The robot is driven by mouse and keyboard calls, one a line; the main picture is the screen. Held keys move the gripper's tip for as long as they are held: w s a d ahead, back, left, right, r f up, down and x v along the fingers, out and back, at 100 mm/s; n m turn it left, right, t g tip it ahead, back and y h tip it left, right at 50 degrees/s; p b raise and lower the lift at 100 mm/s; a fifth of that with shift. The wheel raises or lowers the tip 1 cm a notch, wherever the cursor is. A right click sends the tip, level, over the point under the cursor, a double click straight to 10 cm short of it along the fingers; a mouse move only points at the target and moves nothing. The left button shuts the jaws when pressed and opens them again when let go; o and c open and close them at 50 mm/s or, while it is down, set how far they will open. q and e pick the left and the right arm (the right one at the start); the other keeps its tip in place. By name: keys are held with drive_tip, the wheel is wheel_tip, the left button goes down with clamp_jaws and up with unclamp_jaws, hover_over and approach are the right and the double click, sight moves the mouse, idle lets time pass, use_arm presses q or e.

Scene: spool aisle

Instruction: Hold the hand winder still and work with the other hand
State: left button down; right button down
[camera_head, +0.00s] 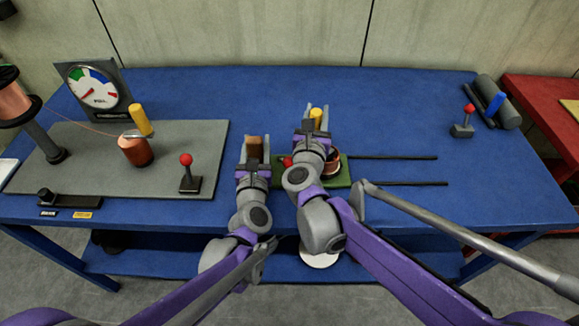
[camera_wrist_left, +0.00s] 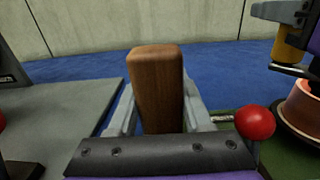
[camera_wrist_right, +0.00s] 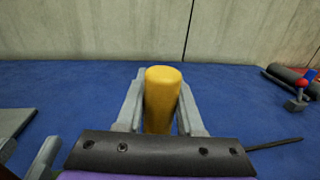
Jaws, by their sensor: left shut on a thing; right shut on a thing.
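The hand winder has a green base (camera_head: 338,182), a wooden handle (camera_head: 254,149), a copper-coloured spool (camera_head: 331,163) and a yellow crank knob (camera_head: 316,115). My left gripper (camera_head: 253,155) is shut on the upright wooden handle, which also shows between its fingers in the left wrist view (camera_wrist_left: 157,90). My right gripper (camera_head: 313,124) is shut on the yellow knob, seen between its fingers in the right wrist view (camera_wrist_right: 162,98). A red ball knob (camera_wrist_left: 255,122) sits between handle and spool. My right arm hides much of the winder.
At left, a grey board (camera_head: 85,155) carries another copper spool (camera_head: 136,150) with a yellow knob, a dial gauge (camera_head: 93,87) and a red-knobbed lever (camera_head: 187,172). Two black rods (camera_head: 395,158) lie right of the winder. Another red-knobbed lever (camera_head: 463,124) stands at far right. The back of the blue table is clear.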

drive_tip(key=s+d, duration=0.3)
drive_tip(key=d, duration=0.5)
drive_tip(key=shift+s+d, duration=0.15)
drive_tip(key=shift+s, duration=0.25)
drive_tip(key=shift+s, duration=0.8)
drive_tip(key=c, duration=0.9)
unclamp_jaws()
drive_tip(key=shift+s+a, duration=0.2)
drive_tip(key=shift+s, duration=0.05)
drive_tip(key=shift+c, duration=0.2)
drive_tip(key=o, duration=0.5)
drive_tip(key=s, duration=0.4)
drive_tip(key=s+a, duration=0.1)
drive_tip(key=s, duration=0.2)
drive_tip(key=s+a, duration=0.1)
drive_tip(key=s, duration=0.3)
drive_tip(key=shift+s, duration=0.35)
